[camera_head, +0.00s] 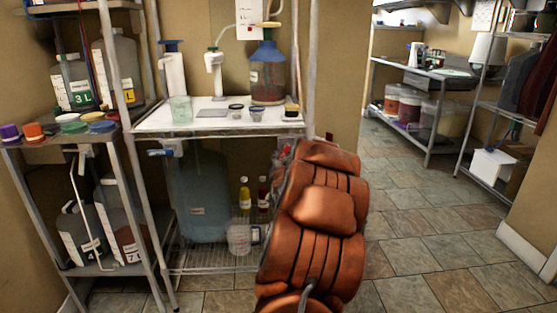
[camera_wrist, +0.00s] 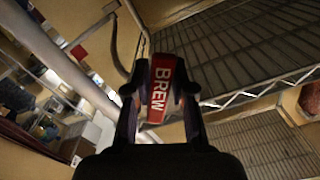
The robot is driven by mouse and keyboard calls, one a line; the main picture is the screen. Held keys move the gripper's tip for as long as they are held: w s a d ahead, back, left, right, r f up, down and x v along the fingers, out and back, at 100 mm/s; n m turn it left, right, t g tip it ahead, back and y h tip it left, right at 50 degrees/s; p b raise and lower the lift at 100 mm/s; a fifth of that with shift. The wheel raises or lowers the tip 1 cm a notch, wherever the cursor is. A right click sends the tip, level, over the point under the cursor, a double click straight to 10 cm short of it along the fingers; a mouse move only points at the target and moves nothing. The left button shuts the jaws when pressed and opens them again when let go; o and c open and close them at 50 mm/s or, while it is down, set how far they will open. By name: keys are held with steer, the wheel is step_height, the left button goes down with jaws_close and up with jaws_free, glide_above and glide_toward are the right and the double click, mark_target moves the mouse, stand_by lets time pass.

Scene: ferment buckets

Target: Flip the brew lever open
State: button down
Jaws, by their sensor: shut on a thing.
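The brew lever (camera_wrist: 160,74) shows in the wrist view as a red piece with white "BREW" lettering. It stands between the two dark fingers of my gripper (camera_wrist: 159,90), which is shut on it. Its lettering runs lengthwise away from the wrist. In the head view my orange arm hides most of the gripper and the lever, at the right end of the white-topped shelf unit. I cannot tell from these views how far the lever is turned.
The shelf top (camera_head: 212,125) holds a blue-capped jug (camera_head: 268,75), small jars and a green cup (camera_head: 181,109). A large bluish container (camera_head: 203,200) stands below. A blue-handled tap (camera_head: 160,152) is at the left. Tiled floor (camera_head: 420,215) lies clear to the right.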

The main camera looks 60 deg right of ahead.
steer(key=shift+s+d+f, duration=0.25)
steer(key=shift+s+f, duration=0.05)
steer(key=shift+s, duration=0.15)
steer(key=c, duration=1.2)
jaws_free()
steer(key=shift+s+d+m, duration=0.1)
steer(key=shift+m, duration=0.2)
steer(key=shift+o, duration=0.8)
steer(key=shift+r, duration=0.1)
steer(key=shift+w+a, duration=0.2)
steer(key=shift+w, duration=0.05)
steer(key=v, duration=0.7)
steer(key=shift+a, duration=0.2)
steer(key=shift+s, duration=0.15)
